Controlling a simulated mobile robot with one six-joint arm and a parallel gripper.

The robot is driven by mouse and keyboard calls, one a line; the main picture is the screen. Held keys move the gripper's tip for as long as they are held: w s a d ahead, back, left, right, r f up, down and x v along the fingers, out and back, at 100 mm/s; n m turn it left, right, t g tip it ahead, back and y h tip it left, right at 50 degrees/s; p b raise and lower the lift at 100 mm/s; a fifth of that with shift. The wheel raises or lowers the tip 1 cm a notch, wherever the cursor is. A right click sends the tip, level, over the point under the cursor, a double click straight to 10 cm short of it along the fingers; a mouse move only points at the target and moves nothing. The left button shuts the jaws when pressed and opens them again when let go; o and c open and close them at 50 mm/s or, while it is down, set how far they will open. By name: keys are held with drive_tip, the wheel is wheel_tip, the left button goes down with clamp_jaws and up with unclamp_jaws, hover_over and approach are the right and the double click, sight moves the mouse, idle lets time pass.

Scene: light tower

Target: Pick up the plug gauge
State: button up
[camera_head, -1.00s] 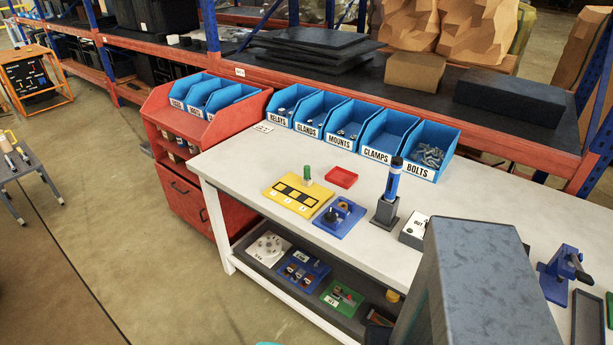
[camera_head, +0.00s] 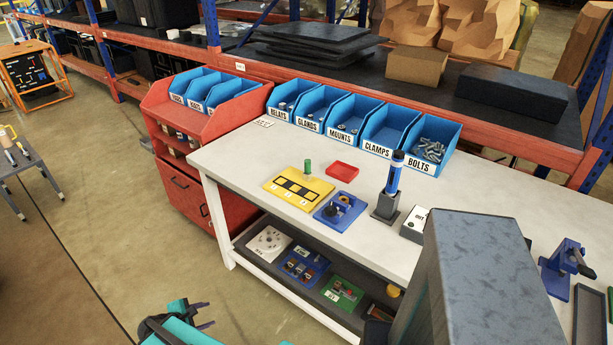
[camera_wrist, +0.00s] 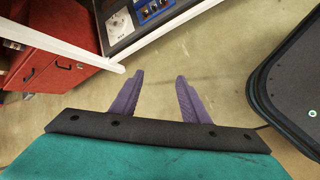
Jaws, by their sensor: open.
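A small green upright cylinder (camera_head: 308,167), which looks like the plug gauge, stands at the back edge of a yellow board (camera_head: 273,186) with dark slots on the white bench. Its lower end is too small to make out. My gripper (camera_head: 205,315) is low at the bottom of the head view, in front of the bench and well away from the cylinder. In the wrist view my gripper (camera_wrist: 158,85) has its two fingers spread, with only bare floor between them. The cylinder is not in the wrist view.
On the bench (camera_head: 240,150) are a blue tray (camera_head: 340,212), a red tray (camera_head: 342,171) and a blue-black tool (camera_head: 394,174) in a grey stand. Blue bins (camera_head: 360,130) line the back. A lower shelf (camera_head: 262,258) holds several boards. A red cabinet (camera_head: 185,195) stands left.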

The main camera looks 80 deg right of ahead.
drive_tip(key=s+d+r+n+t+h+b, duration=0.1)
drive_tip(key=s+d+r+n+t+h, duration=0.3)
drive_tip(key=d+r, duration=1.05)
drive_tip(key=s+d+r+n+g+h, duration=0.15)
drive_tip(key=d+r+n+h, duration=0.35)
drive_tip(key=d+r+n, duration=0.9)
drive_tip(key=s+d+m+g, duration=0.1)
drive_tip(key=s+d+m, duration=0.1)
drive_tip(key=s, duration=0.4)
drive_tip(key=s+d+r+m+g, duration=0.1)
drive_tip(key=s+d+m, duration=0.2)
drive_tip(key=s+d, duration=0.2)
drive_tip(key=s+d+m+g+b, duration=0.1)
drive_tip(key=s+d+m+g, duration=0.1)
drive_tip(key=s+d, duration=0.2)
drive_tip(key=shift+s+r+m+h, duration=0.2)
drive_tip(key=shift+s+m+h, duration=0.2)
drive_tip(key=shift+s, duration=1)
drive_tip(key=shift+w+d+f+b, duration=0.1)
drive_tip(key=shift+w+b, duration=0.15)
drive_tip(key=shift+b, duration=0.2)
